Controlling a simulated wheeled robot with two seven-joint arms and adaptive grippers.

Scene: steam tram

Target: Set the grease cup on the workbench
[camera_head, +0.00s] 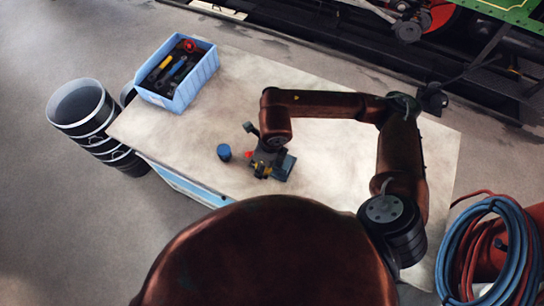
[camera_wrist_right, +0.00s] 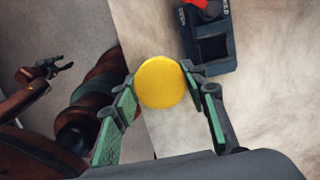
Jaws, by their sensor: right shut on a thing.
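My right gripper (camera_wrist_right: 160,82) is shut on a round yellow thing, which I take to be the grease cup (camera_wrist_right: 160,84). Its flat round face shows between the two fingers. In the head view the right gripper (camera_head: 262,167) is over the near part of the pale workbench (camera_head: 335,160), and only bits of yellow show by it. I cannot tell whether the cup touches the bench. My left gripper (camera_wrist_right: 52,70) shows small at the left of the right wrist view, jaws apart and empty, away from the bench top.
A dark device (camera_wrist_right: 212,48) with a red part lies on the bench close beside the right gripper. A blue tool crate (camera_head: 205,72) is at the far left corner. The bench's right side is clear. Stacked buckets (camera_head: 80,105) stand left.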

